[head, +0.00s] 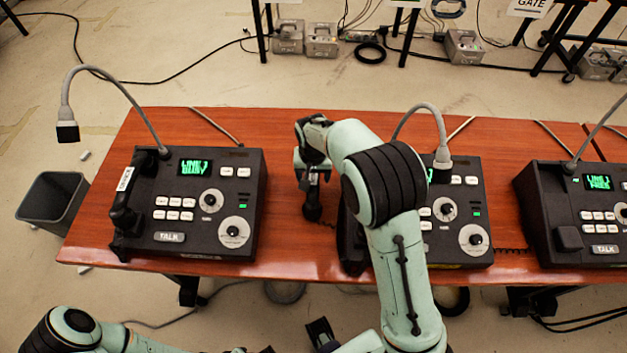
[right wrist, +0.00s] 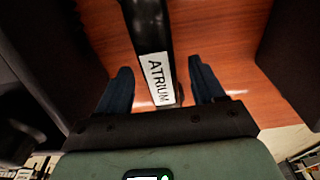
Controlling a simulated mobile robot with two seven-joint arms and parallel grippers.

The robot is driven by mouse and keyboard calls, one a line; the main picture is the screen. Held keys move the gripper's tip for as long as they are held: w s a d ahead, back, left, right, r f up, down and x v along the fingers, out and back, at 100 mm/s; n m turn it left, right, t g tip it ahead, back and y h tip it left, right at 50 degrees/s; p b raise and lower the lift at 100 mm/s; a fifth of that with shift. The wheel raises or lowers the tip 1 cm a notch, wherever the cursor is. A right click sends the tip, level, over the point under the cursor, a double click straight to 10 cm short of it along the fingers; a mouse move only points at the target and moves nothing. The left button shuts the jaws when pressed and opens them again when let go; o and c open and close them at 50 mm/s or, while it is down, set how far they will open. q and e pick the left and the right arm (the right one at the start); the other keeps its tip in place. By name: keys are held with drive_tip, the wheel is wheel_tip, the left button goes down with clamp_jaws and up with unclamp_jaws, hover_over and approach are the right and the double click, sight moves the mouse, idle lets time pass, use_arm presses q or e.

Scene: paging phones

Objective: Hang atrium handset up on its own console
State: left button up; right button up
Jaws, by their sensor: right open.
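The atrium handset (head: 312,204) is black and stands out from the table between the left and middle consoles. Its white ATRIUM label shows in the right wrist view (right wrist: 160,78). My right gripper (head: 312,178) is open, with one finger on each side of the handset and gaps visible in the right wrist view (right wrist: 162,88). The left console (head: 220,205) carries a labelled handset (head: 125,195). The middle console (head: 465,205) is partly behind my right arm; a dark shape at its left edge is unclear. The right console (head: 548,215) shows no handset on its left side. My left gripper is barely visible at the bottom edge.
The consoles stand on a reddish wooden table (head: 290,262). Gooseneck microphones (head: 100,75) arch above them. A coiled cord (head: 512,250) lies between the middle and right consoles. A grey bin (head: 50,200) stands on the floor at left. Bare table lies right of the left console.

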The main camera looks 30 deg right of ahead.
wheel_tip(320, 180, down, 2)
drive_tip(key=shift+w+d+f, duration=0.1)
drive_tip(key=shift+w+f, duration=0.05)
clamp_jaws()
